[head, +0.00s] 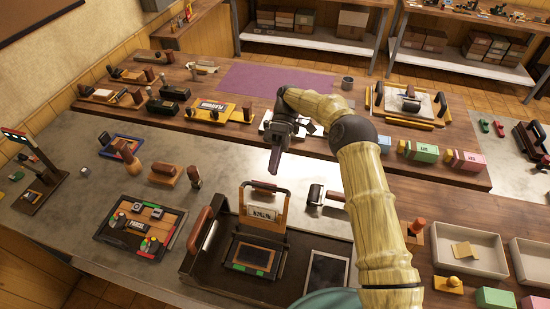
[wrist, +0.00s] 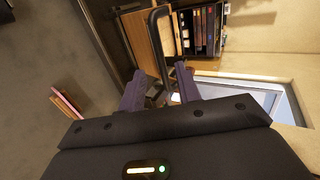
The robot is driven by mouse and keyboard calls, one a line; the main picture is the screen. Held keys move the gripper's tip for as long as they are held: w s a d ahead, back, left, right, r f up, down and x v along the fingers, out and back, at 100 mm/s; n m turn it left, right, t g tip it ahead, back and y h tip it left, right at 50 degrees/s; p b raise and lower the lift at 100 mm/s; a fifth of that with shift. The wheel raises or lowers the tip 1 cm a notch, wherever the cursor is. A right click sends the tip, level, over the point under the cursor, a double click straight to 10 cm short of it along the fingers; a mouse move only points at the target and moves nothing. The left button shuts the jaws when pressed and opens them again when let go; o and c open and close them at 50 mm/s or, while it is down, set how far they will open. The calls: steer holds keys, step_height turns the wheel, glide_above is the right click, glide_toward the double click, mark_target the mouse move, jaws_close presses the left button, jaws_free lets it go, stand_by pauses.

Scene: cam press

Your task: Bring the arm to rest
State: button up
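My arm, with straw-coloured links and dark joints, reaches in from the lower right in the head view. My gripper (head: 274,168) hangs over the bench, pointing down, above and behind the raised frame (head: 263,211) of the dark press tray (head: 203,268). In the wrist view the two purple-grey fingers of my gripper (wrist: 160,86) stand apart, with no object clearly held between them. A black curved bar (wrist: 154,38) shows past the fingertips; whether it touches them I cannot tell.
A roller (head: 323,196) lies right of the raised frame. Pale bins (head: 468,252) and pink and green boxes (head: 464,160) are at the right.

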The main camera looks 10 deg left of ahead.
steer(key=shift+w+r, duration=0.15)
steer(key=shift+w, duration=0.15)
stand_by(0.5)
steer(key=s+d+r+m+t, duration=0.2)
steer(key=s+d+m+t, duration=0.2)
steer(key=d, duration=0.5)
steer(key=s+d+r+m+t, duration=0.2)
steer(key=s+d+m+t, duration=0.3)
steer(key=d+m, duration=0.3)
steer(key=s+d+r+m+t, duration=0.2)
steer(key=s+d+m+t, duration=0.3)
steer(key=d, duration=0.7)
steer(key=shift+r+m+t, duration=0.4)
steer(key=shift+s, duration=0.25)
